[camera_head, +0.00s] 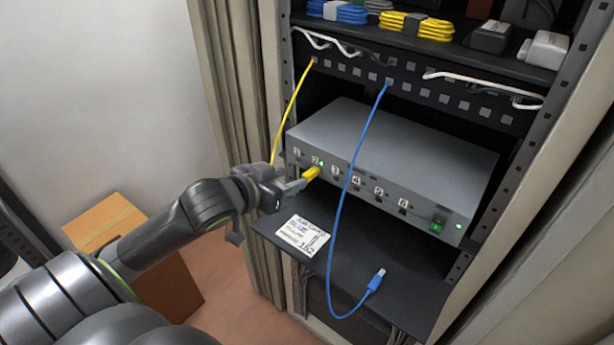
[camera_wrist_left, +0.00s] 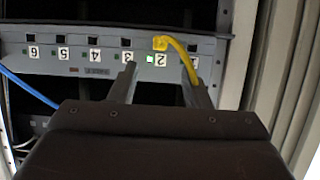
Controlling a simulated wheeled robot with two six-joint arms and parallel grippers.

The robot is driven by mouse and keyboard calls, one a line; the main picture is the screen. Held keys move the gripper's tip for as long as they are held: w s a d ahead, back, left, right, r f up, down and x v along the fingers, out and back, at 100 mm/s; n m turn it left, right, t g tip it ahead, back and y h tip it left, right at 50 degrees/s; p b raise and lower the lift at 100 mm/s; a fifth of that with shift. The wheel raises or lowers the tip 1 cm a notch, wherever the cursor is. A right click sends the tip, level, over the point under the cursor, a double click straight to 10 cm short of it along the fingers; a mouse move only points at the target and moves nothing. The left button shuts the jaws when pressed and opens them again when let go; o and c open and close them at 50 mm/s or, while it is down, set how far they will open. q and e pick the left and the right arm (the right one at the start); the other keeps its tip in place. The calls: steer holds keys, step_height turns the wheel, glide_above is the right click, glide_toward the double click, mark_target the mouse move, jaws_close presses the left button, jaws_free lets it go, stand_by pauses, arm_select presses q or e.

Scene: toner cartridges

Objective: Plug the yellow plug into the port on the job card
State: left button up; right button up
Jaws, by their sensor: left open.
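The yellow plug (camera_head: 311,173) sits at the front of the grey box (camera_head: 400,150), at the port labelled 2, beside a lit green light. In the left wrist view the plug (camera_wrist_left: 161,43) meets the panel at that port, and its yellow cable bends away past one finger. My left gripper (camera_head: 292,185) is open just in front of it; in the wrist view its fingertips (camera_wrist_left: 160,80) stand apart, with no plug between them. The job card (camera_head: 303,235) lies on the black shelf below; its print is too small to read surely. My right gripper is not in view.
A blue cable hangs in front of the box, its loose plug (camera_head: 377,280) on the black shelf (camera_head: 390,255). The patch panel (camera_head: 430,90) is above. Rack posts border both sides. A cardboard box (camera_head: 110,225) stands on the floor at left.

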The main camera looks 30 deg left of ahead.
mark_target(306, 175)
arm_select(q)
steer(key=x, duration=0.7)
steer(key=shift+w+d+f, duration=0.1)
steer(key=shift+w, duration=0.2)
jaws_close()
steer(key=c, duration=0.7)
jaws_free()
jaws_close()
steer(key=shift+s+p, duration=0.35)
steer(key=shift+p, duration=0.1)
steer(key=shift+s+p, duration=0.3)
steer(key=shift+s, duration=0.15)
